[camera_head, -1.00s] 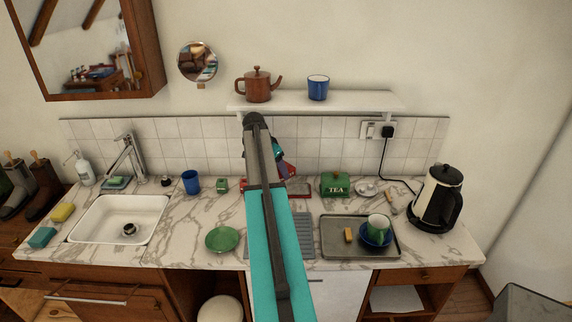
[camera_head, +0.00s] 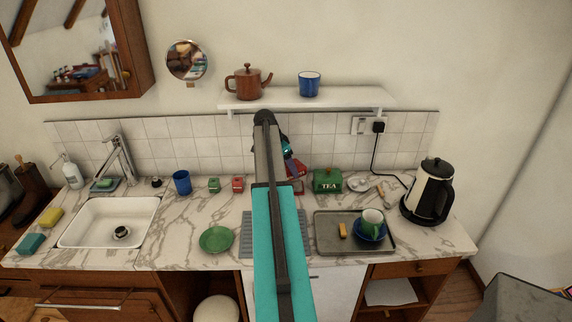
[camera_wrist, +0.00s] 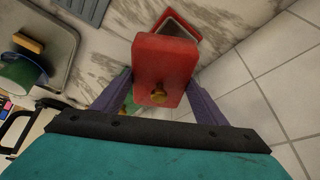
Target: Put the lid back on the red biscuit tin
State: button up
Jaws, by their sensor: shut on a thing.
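The lid also shows in the head view (camera_head: 298,168), small and partly behind my arm. The open red biscuit tin (camera_wrist: 179,20) stands on the counter beyond the lid in the wrist view, its grey inside partly showing. The lid overlaps the tin's near part there and looks held above it; the exact gap cannot be told. In the head view, my arm hides much of the tin.
A green TEA tin (camera_head: 327,181) stands just right of the red tin. A tray (camera_head: 328,244) with a cup and saucer is nearer. The white shelf (camera_head: 345,98) and tiled wall are behind.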

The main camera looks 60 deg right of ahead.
jog(key=shift+w+d+r, duration=0.25)
jog(key=shift+d+r, duration=0.1)
jog(key=shift+r, duration=0.3)
jog(key=shift+w+d+f, duration=0.1)
jog(key=shift+f, duration=0.5)
jog(key=shift+f+b, duration=0.55)
jog(key=shift+f, duration=0.4)
jog(key=shift+a+f+b, duration=0.2)
jog(key=shift+f+b, duration=0.7)
jog(key=shift+f, duration=1)
jog(key=shift+a, duration=0.1)
jog(key=shift+f+b, duration=0.25)
jog(key=shift+b, duration=0.35)
dwell(0.4)
